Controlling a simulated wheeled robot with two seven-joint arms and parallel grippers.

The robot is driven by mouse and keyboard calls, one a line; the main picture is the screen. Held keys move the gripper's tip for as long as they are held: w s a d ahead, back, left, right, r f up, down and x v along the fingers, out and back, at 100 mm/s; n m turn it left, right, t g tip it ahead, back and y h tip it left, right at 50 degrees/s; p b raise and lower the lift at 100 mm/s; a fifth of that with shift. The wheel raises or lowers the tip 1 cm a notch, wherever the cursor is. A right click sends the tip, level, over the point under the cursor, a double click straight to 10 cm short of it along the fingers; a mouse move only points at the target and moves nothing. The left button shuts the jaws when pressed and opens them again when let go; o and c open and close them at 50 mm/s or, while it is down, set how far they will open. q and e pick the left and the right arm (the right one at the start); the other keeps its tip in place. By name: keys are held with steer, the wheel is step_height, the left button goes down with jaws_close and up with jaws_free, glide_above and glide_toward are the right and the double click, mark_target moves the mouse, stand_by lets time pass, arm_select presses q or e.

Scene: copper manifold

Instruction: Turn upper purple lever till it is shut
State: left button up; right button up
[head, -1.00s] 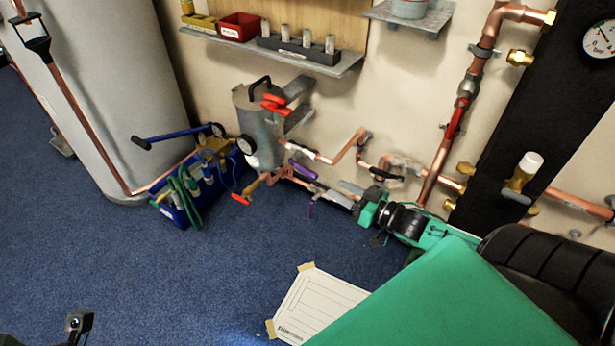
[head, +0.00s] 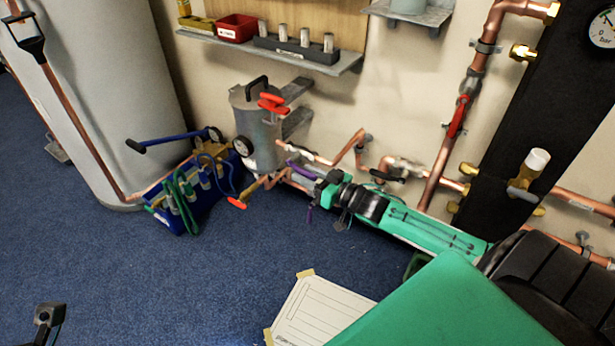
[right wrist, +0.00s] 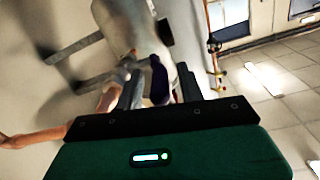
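The upper purple lever (head: 303,171) sticks out from the copper pipework beside the grey metal cylinder. A second purple lever (head: 309,214) hangs lower, pointing down. My right gripper (head: 317,181) reaches in from the right, its tip at the upper lever and hiding part of it. In the right wrist view, my right gripper's fingers (right wrist: 160,92) are apart, with a dark purple lever part (right wrist: 158,80) between them. I cannot tell whether they touch it. My left gripper's fingers do not show; only a small dark part, probably of my left arm, shows at the bottom left.
The grey cylinder (head: 261,135) with a red handle stands left of the levers. A blue crate (head: 200,207) with hoses is on the floor. An orange-tipped lever (head: 237,203) sticks out nearby. Pipes and a black panel (head: 540,120) are at right.

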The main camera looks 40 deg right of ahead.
jaws_close()
stand_by(0.3)
